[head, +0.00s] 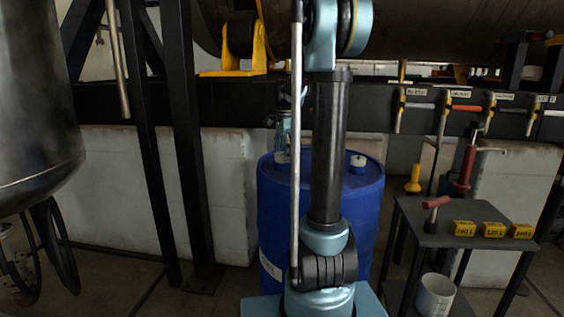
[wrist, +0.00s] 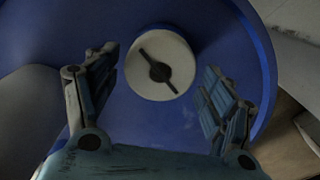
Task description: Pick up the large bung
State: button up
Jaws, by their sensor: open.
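A round white bung (wrist: 160,63) with a dark bar across its face sits in the top of a blue drum (wrist: 150,115) in the wrist view. My gripper (wrist: 160,68) is open, with one finger on each side of the bung and a visible gap to each. I cannot tell how far above the lid the fingertips are. In the head view, my gripper (head: 283,128) points down over the left part of the drum (head: 268,215), partly behind my arm. White shows just under it (head: 282,157). Another white bung (head: 358,160) stands on the lid's right side.
A grey table (head: 445,238) at right holds several yellow blocks (head: 492,229) and a red-handled tool (head: 434,206). A white bucket (head: 435,294) stands below. A large horizontal cylinder (head: 440,30) and a dark beam (head: 230,108) lie behind. Black posts (head: 190,150) stand left.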

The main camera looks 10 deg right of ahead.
jog(key=c, duration=1.1)
jog(key=shift+r, duration=0.1)
